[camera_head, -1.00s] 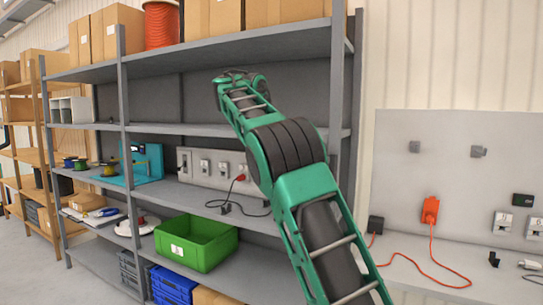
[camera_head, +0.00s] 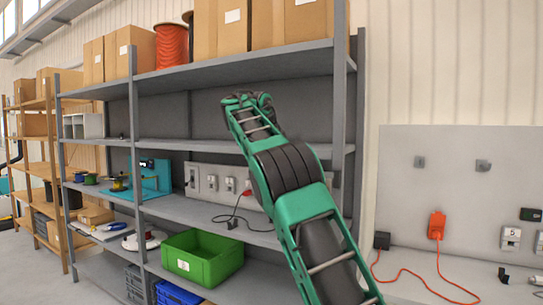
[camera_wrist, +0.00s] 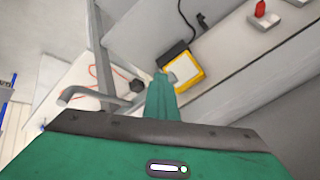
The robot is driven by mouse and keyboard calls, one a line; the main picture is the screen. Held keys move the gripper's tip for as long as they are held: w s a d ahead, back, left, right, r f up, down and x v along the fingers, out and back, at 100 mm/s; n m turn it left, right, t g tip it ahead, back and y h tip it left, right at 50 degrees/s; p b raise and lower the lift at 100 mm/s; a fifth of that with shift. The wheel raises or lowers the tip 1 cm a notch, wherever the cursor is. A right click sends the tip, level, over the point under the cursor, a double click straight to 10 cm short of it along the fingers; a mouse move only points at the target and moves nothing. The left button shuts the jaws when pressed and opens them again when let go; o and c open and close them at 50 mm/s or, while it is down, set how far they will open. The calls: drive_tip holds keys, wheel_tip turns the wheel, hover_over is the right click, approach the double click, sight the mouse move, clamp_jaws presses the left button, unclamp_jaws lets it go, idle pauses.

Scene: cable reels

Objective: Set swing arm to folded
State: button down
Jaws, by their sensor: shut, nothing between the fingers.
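In the wrist view a grey bent tube (camera_wrist: 100,95) runs in from the left to behind my gripper (camera_wrist: 160,82). It may be the swing arm; its full shape and mounting are hidden. A yellow-framed pale panel (camera_wrist: 184,72) with a dark cable lies just beyond the fingertips, perhaps joined to the tube. My fingers are green, together and empty, and overlap the tube's right end; I cannot tell whether they touch it. In the head view my forearm reaches toward the shelves and its far end hides the gripper. I cannot make out the swing arm there.
A grey shelf rack (camera_head: 138,150) holds boxes, a red cable reel (camera_head: 172,45), a teal device (camera_head: 150,180) and a green bin (camera_head: 203,257). A grey panel (camera_head: 455,180) with sockets and an orange plug (camera_head: 436,226) stands at right. Floor shows at lower left.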

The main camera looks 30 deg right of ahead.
drive_tip(key=s+a+r, duration=0.1)
drive_tip(key=a+r, duration=0.7)
drive_tip(key=a, duration=0.1)
idle(0.5)
drive_tip(key=shift+s+a, duration=0.1)
drive_tip(key=shift+a, duration=0.05)
